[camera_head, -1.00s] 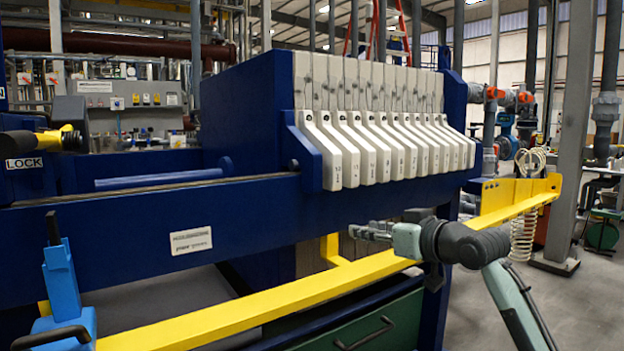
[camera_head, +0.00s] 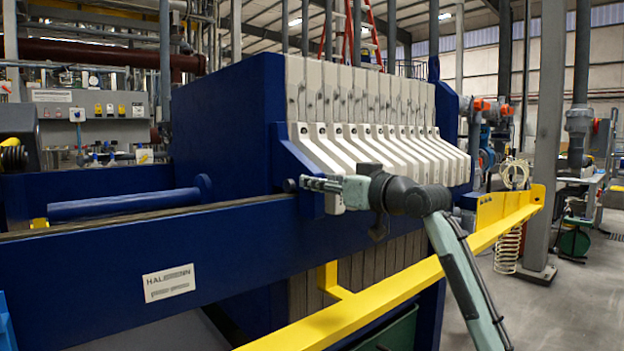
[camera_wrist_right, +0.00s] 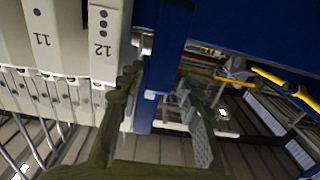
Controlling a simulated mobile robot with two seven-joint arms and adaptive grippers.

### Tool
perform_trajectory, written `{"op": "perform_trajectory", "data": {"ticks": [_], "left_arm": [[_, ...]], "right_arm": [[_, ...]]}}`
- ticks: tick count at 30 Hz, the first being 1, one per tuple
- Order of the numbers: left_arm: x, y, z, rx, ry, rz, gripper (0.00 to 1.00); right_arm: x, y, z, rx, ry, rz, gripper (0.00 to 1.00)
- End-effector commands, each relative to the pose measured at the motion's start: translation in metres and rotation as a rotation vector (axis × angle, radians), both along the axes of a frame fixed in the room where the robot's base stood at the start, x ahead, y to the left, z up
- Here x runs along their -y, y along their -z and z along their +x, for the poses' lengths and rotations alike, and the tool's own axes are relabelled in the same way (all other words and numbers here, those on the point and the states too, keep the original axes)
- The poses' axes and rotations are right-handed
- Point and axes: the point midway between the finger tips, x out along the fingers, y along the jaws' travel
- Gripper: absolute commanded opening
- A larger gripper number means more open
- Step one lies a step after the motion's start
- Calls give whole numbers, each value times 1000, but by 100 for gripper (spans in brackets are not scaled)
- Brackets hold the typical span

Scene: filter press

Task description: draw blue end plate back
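The blue end plate (camera_head: 225,120) stands upright against the left end of the white filter plates (camera_head: 375,150). Its sloped blue side arm (camera_head: 300,165) ends by a dark round knob on the side rail. My right gripper (camera_head: 308,184) is in front of this side arm at rail height, pointing left. In the right wrist view the fingers of the gripper (camera_wrist_right: 158,95) are apart, with part of the blue end plate (camera_wrist_right: 160,65) between and beyond them. White plate number 12 (camera_wrist_right: 105,45) is beside the left finger. Whether a finger touches anything is unclear. My left gripper is not in view.
A blue side rail (camera_head: 170,255) runs along the press, with a yellow bar (camera_head: 400,295) in front and below. A blue cylinder (camera_head: 125,206) lies left of the end plate, with open room around it. White plates stand close on the right.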

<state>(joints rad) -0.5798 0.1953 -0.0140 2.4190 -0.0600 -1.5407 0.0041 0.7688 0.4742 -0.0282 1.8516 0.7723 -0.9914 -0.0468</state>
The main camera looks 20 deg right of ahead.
Motion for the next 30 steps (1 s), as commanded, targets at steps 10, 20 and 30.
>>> {"op": "perform_trajectory", "data": {"ticks": [10, 20, 30], "left_arm": [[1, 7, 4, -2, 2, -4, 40], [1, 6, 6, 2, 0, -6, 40], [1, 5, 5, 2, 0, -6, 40]], "right_arm": [[-8, 0, 23, 0, 1, -1, 34], [-8, 0, 22, -1, 1, 0, 15], [-8, 1, 22, -1, 0, 0, 0]]}}
